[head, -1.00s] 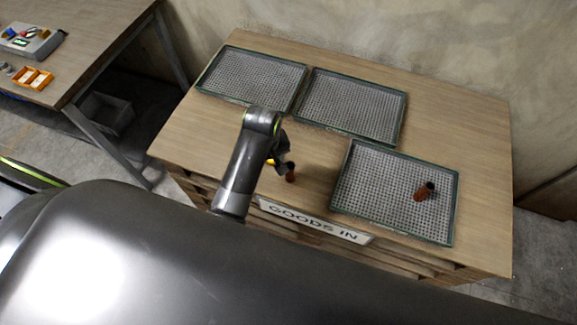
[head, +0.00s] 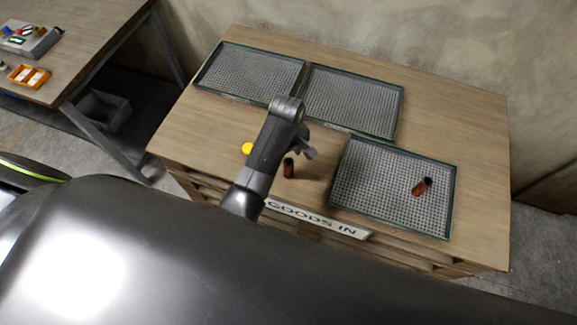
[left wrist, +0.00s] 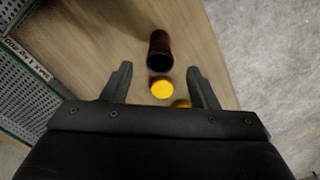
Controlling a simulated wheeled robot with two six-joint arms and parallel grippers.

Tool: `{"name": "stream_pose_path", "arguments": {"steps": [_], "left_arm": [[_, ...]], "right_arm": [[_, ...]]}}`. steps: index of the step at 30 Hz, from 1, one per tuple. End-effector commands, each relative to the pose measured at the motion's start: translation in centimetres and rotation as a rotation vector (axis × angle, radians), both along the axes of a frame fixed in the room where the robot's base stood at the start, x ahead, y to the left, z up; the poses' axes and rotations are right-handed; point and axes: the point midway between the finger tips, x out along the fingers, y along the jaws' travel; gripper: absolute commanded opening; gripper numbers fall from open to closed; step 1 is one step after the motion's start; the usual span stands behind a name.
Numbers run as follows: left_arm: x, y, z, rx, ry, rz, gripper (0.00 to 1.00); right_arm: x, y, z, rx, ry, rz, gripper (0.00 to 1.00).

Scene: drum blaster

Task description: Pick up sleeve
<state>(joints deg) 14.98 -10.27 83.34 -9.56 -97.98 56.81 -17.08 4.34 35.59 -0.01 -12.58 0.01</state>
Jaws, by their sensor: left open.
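A reddish-brown sleeve (head: 289,170) with a dark open top stands on the wooden table, left of the near tray. It also shows in the left wrist view (left wrist: 160,48), just beyond the fingertips and roughly centred between them. A second similar brown cylinder (head: 421,187) is in the near right tray, looking tilted or lying. My left gripper (head: 309,148) is just above and right of the standing sleeve in the head view. In the left wrist view its jaws (left wrist: 159,72) are open, with nothing held. My right gripper is not in view.
A yellow round piece (head: 247,148) lies on the table left of my arm; the wrist view shows two yellow pieces (left wrist: 162,88) near the sleeve. Three green-rimmed mesh trays (head: 455,200) rest on the table. A side table (head: 90,40) holds orange bins.

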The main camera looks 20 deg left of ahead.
Motion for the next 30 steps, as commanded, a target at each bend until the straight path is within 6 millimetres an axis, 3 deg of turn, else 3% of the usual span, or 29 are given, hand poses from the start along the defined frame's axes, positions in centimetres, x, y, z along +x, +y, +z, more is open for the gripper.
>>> {"name": "stream_pose_path", "arguments": {"steps": [10,21,30], "left_arm": [[-0.2,-0.1,-2.3,0.0,0.002,0.0,0.54],[-0.4,-0.4,-6.4,0.001,0.001,-0.001,0.54],[-0.4,-0.5,-6.7,-0.001,-0.001,0.0,0.54]], "right_arm": [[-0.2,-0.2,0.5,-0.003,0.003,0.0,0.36],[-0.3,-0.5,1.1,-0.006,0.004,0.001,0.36],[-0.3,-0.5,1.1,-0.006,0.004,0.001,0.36]]}}
